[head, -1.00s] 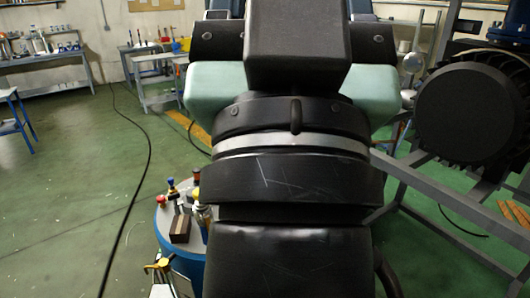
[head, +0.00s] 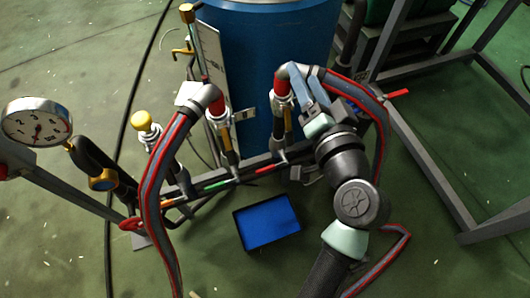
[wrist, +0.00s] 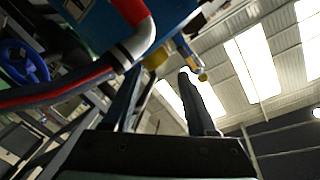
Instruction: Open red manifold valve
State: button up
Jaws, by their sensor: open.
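The manifold is a dark bar low in front of a blue drum (head: 270,60) in the head view. A red lever (head: 268,170) lies along it, right of a green lever (head: 217,185). A red handle (head: 131,224) sits at the bar's left end; which red one is the task's valve I cannot tell. My gripper (head: 306,90) is above and right of the bar, beside the right hose's grey elbow (head: 290,72). In the wrist view my gripper (wrist: 158,76) has its fingers apart and empty, with a brass fitting (wrist: 156,58) beyond them. No red lever is identifiable there.
Red-striped hoses (head: 160,180) loop on both sides of the manifold. A pressure gauge (head: 38,122) stands at the left. A blue tray (head: 268,222) lies on the floor in front. A grey metal frame (head: 430,170) stands at the right.

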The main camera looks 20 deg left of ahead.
jog(key=s+f+m+g+y+b, duration=0.1)
jog(key=s+f+m+b, duration=0.3)
jog(key=f, duration=0.8)
jog(key=s+f+y+b, duration=0.15)
jog(key=f+b, duration=0.45)
jog(key=f, duration=0.6)
jog(key=m+b, duration=0.4)
jog(key=b, duration=0.3)
send_near(266, 172)
jog(key=shift+t, duration=0.3)
jog(key=b+x, duration=0.3)
jog(key=x, duration=0.7)
jog(key=shift+w+a, duration=0.1)
jog(key=shift+a, duration=0.25)
grip_shut()
jog(key=shift+f, duration=0.1)
